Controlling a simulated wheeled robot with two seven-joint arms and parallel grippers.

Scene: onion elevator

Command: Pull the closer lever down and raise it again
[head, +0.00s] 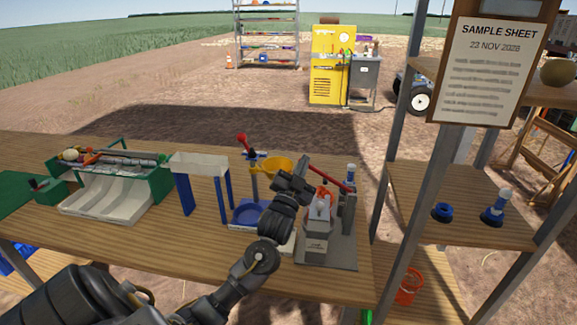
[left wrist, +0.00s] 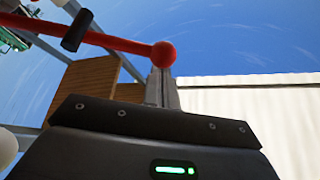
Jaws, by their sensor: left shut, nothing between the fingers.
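A red lever (head: 333,179) slopes on a grey-based press (head: 347,212) at the right of the table in the head view. In the left wrist view the red lever (left wrist: 115,42) ends in a red ball, with a black collar along its bar. My left gripper (head: 307,170) is shut and empty close to the lever's ball end. Its fingertips (left wrist: 162,82) show just below the ball in the left wrist view; whether they touch it I cannot tell. A second lever with a red knob (head: 242,138) stands farther left on a blue-based stand. My right gripper is not in view.
A grey labelled container (head: 314,243) stands in front of the press. A white-topped blue stand (head: 200,164) and a green-sided tray (head: 115,195) are at left. A metal-posted shelf (head: 455,225) stands at right.

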